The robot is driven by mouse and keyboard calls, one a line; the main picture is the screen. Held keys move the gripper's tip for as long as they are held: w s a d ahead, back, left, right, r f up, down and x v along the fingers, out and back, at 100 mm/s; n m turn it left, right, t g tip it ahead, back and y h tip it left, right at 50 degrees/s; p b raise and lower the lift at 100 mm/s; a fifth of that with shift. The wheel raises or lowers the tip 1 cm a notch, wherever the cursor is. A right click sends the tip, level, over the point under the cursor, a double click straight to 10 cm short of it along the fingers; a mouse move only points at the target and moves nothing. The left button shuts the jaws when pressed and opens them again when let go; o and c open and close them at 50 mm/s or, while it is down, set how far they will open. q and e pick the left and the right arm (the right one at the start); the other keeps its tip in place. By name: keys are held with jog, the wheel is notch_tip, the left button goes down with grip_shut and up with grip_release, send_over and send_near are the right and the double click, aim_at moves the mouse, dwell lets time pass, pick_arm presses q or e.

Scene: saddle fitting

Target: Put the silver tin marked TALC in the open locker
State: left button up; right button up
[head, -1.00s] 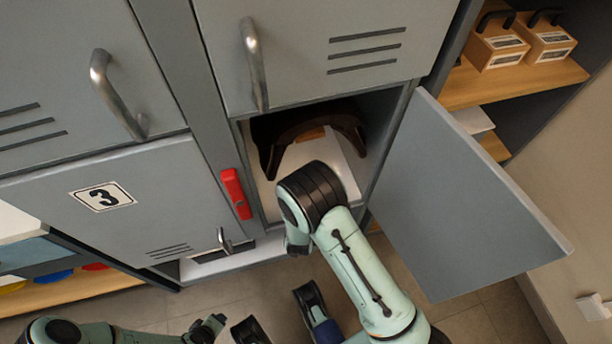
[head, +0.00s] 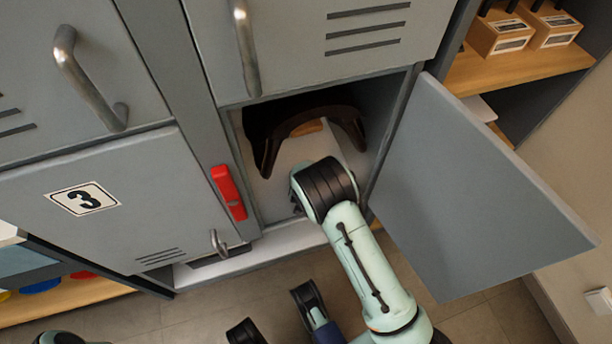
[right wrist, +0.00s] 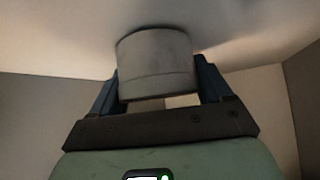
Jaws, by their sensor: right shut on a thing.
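The open locker (head: 275,197) is the lower compartment right of the red handle, with its grey door (head: 470,200) swung out to the right. My right arm reaches into it; its gripper is hidden behind the wrist in the head view. In the right wrist view my right gripper (right wrist: 158,85) is shut on a plain grey cylindrical tin (right wrist: 154,62). No marking shows on the side facing the camera. The tin is close to a pale surface; I cannot tell whether it touches.
A dark brown arched thing, like a saddle (head: 300,125), fills the back of the locker. A red handle (head: 229,192) is on the left frame. Shelves with boxes (head: 500,36) stand at upper right.

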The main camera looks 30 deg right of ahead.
pick_arm(q)
jog(key=shift+s+f, duration=0.15)
jog(key=shift+s, duration=0.15)
pick_arm(e)
jog(key=shift+f, duration=0.2)
pick_arm(q)
jog(key=shift+s+f, duration=0.1)
pick_arm(e)
jog(key=shift+f, duration=0.2)
jog(key=o, duration=1.2)
jog(key=shift+r, duration=0.1)
jog(key=shift+s+a+r, duration=0.1)
jog(key=shift+r, duration=0.15)
pick_arm(q)
jog(key=w+d+r+t+p, duration=0.1)
jog(key=w+r+t+p, duration=0.2)
jog(key=w+r, duration=0.4)
jog(key=shift+w+r+p, duration=0.35)
jog(key=shift+w+p, duration=0.45)
jog(key=shift+w, duration=0.35)
pick_arm(e)
jog(key=v, duration=1.1)
jog(key=shift+s, duration=0.3)
pick_arm(q)
jog(key=shift+d, duration=0.1)
pick_arm(e)
jog(key=shift+a, duration=0.15)
